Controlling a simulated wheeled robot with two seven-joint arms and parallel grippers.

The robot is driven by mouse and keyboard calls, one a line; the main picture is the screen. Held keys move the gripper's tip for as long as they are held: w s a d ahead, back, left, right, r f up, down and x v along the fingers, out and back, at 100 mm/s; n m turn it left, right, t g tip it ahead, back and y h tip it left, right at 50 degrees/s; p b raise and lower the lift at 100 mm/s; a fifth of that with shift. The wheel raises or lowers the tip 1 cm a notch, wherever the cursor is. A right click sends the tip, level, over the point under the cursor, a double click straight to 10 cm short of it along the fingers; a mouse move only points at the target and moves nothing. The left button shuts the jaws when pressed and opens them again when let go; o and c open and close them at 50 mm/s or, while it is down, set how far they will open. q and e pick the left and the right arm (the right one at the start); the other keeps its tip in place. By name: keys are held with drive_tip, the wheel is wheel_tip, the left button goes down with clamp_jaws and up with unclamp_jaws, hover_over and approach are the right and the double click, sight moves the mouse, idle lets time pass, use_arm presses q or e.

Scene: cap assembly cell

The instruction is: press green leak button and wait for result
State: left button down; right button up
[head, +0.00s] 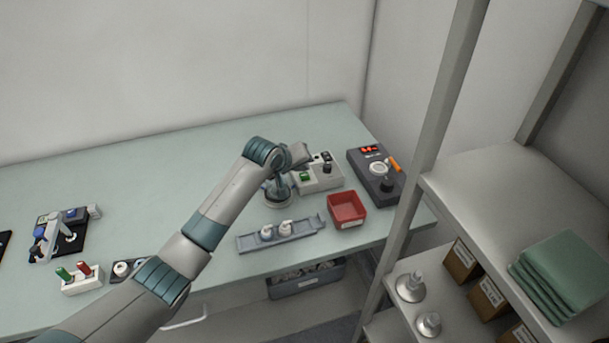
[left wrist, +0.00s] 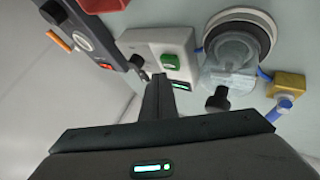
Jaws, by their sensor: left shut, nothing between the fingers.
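The leak test box is a white box (head: 322,178) with a green button (head: 304,176) and dark controls, on the bench towards the back right. In the left wrist view the same white box (left wrist: 150,42) shows its green button (left wrist: 170,62) clear of my fingers. My left gripper (head: 303,157) reaches over the box; in the left wrist view its fingers (left wrist: 158,80) are shut and empty, with the tips close beside the button. I cannot tell whether they touch the box. A small green-lit strip (left wrist: 181,86) shows by the fingers. My right gripper is not in view.
A clear round chamber (left wrist: 230,55) stands beside the box. A dark grey device (head: 376,174) and a red bin (head: 346,208) are to the right. A grey tray (head: 300,232) with white pieces lies in front. A shelf post (head: 432,130) rises at the right.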

use_arm(q)
drive_tip(key=shift+f, duration=0.35)
drive_tip(key=shift+f, duration=0.1)
drive_tip(key=shift+f, duration=0.5)
idle(1.0)
drive_tip(key=shift+r+p, duration=0.9)
drive_tip(key=shift+p, duration=0.25)
drive_tip(key=shift+r, duration=0.1)
